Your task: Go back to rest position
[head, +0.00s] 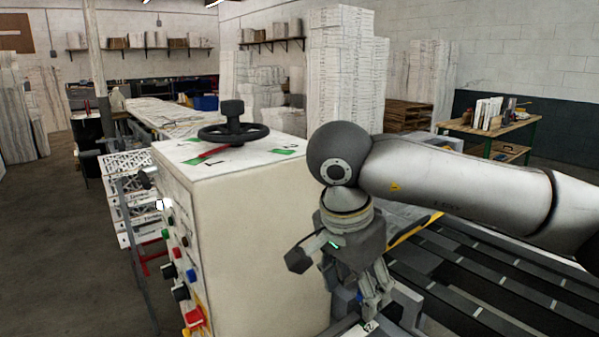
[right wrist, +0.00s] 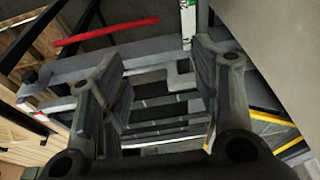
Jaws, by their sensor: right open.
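My right gripper (head: 372,300) hangs below my right arm, pointing down beside the cream machine cabinet (head: 255,225) in the head view. In the right wrist view the two fingers of my right gripper (right wrist: 160,90) stand apart with nothing between them. Behind the fingers are grey rails and dark slats. My left gripper is in neither view.
The cabinet carries a black handwheel (head: 233,133) on top and several coloured buttons on its front. A slatted machine bed (head: 475,275) lies below my right arm. Tall paper stacks (head: 340,75) and a wooden table (head: 490,127) stand behind. Grey floor (head: 60,230) is open at left.

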